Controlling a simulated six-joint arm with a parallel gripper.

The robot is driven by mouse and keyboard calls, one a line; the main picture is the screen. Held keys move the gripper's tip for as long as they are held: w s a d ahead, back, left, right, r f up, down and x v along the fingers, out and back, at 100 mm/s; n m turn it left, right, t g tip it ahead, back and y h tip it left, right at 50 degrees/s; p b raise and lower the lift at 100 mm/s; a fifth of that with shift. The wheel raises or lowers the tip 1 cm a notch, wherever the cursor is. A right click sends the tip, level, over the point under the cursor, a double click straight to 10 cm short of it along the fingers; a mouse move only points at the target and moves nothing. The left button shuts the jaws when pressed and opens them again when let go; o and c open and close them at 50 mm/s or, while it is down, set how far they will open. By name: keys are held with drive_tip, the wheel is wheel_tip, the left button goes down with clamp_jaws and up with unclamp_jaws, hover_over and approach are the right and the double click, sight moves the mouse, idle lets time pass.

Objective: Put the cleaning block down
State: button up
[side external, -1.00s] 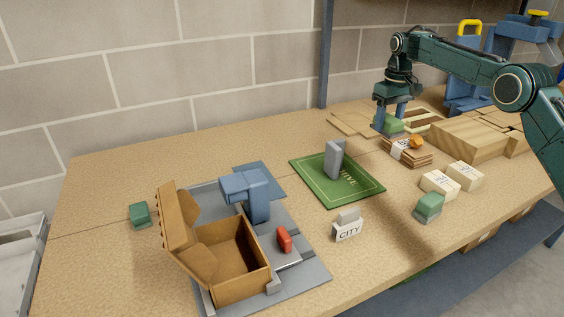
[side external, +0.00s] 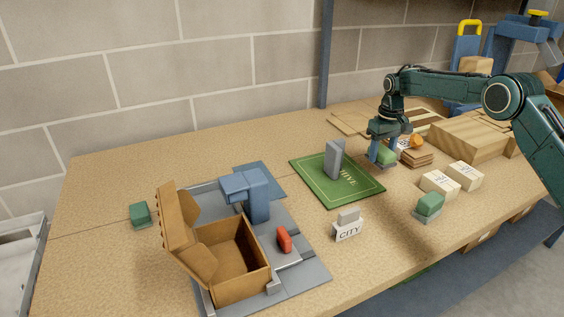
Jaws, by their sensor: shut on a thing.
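My gripper (side external: 384,160) points down and is shut on the cleaning block (side external: 387,157), a small block with a green top and a grey base. A finger covers part of it. The block is low over the table, between the green mat (side external: 308,174) and a stack of brown cards (side external: 419,160). I cannot tell whether its base touches the table. A similar green-and-grey block (side external: 428,205) sits near the front edge, and a darker green block (side external: 140,213) lies at the far left.
A grey upright piece (side external: 334,158) stands on the mat. A "CITY" block (side external: 347,230), two cream boxes (side external: 440,185) and a wooden block (side external: 467,138) are nearby. An open cardboard box (side external: 238,262) and a blue device (side external: 250,194) stand at left. Table between mat and cream boxes is clear.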

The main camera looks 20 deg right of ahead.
sight(383, 150)
drive_tip(key=shift+f, duration=1.35)
drive_tip(key=shift+f, duration=0.1)
drive_tip(key=o, duration=1)
wheel_tip(383, 150, up, 12)
drive_tip(key=shift+r, duration=0.1)
